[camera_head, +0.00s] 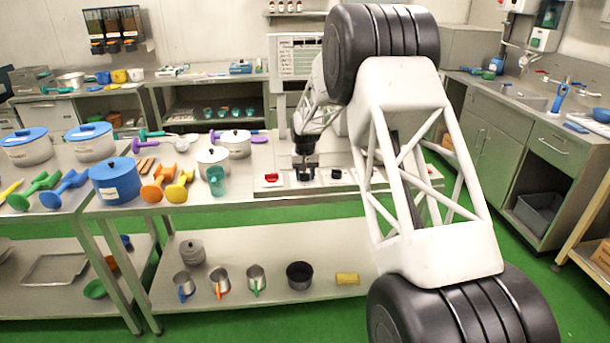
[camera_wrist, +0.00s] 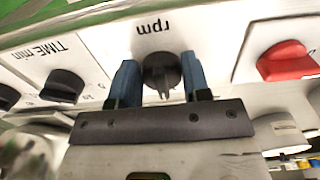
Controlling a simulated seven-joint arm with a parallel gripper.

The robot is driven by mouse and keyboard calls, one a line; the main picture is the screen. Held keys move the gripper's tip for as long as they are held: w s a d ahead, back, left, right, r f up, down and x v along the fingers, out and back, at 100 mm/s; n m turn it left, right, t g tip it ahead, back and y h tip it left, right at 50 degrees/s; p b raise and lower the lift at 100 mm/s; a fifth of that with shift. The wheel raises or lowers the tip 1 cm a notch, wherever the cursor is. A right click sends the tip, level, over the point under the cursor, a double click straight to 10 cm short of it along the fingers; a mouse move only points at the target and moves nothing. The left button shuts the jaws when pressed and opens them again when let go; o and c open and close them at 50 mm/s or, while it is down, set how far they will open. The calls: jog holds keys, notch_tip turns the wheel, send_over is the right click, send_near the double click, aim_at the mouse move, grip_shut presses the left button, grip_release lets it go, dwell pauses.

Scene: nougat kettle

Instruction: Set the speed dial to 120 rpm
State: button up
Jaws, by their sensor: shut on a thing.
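The speed dial (camera_wrist: 161,72) is a dark round knob with a raised grip bar, under the upside-down label "rpm" on a white panel. The bar points down the wrist picture, towards my palm. My gripper (camera_wrist: 159,76) has one blue finger on each side of the dial and is shut on it. No speed numbers are readable around the dial, so its setting cannot be told. In the head view my gripper (camera_head: 305,172) is at the panel on the table front, and hides the dial there.
A red knob (camera_wrist: 287,61) sits on the right of the dial in the wrist view. The black "TIME min" knob (camera_wrist: 64,86) sits on the left. In the head view a teal cup (camera_head: 216,181) and a lidded pot (camera_head: 213,160) stand left of the panel.

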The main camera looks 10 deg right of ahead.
jog(key=o, duration=0.9)
jog(key=shift+c, duration=0.2)
jog(key=shift+r, duration=0.1)
jog(key=shift+r, duration=3.85)
